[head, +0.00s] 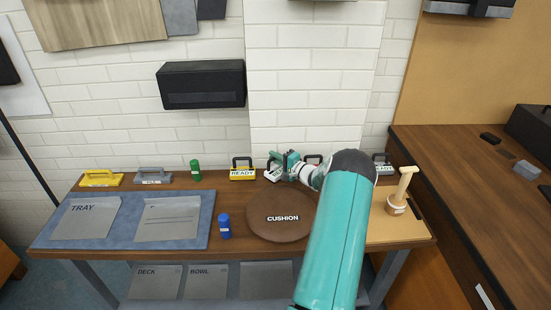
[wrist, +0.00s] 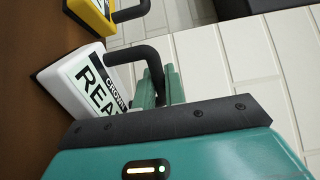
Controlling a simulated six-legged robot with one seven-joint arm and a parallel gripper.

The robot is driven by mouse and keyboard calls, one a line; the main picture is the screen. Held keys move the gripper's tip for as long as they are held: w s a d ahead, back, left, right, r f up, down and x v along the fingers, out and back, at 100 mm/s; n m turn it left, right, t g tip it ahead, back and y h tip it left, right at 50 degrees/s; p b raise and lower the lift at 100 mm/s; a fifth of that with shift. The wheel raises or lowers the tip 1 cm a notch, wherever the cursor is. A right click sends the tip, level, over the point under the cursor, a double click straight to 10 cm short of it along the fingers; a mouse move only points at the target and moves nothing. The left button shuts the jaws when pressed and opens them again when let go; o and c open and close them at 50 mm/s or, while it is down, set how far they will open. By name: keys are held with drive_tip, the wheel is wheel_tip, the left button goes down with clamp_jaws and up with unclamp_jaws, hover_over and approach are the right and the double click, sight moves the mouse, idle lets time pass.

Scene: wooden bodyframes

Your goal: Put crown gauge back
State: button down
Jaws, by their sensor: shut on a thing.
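The crown gauge is a white block with a black loop handle and a label reading "CROWN" and "REA…". It shows in the wrist view (wrist: 75,75) and at the back of the table in the head view (head: 273,174). My gripper (head: 289,162) is at its right and shut on its black handle. In the wrist view my teal fingers (wrist: 160,88) close around the handle. The block looks tilted in the head view. I cannot tell whether its base touches the table. My gripper's body hides its lower right part in the wrist view.
A yellow "READY" block (head: 243,173) stands just left. The round brown cushion (head: 280,230) is in front. A green cylinder (head: 195,170), a blue cylinder (head: 224,226) and a wooden stand (head: 401,190) also stand on the table.

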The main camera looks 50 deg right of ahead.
drive_tip(key=c, duration=1.5)
unclamp_jaws()
drive_tip(key=shift+o, duration=0.2)
drive_tip(key=s, duration=0.7)
drive_tip(key=shift+s+a, duration=0.2)
drive_tip(key=shift+s, duration=0.05)
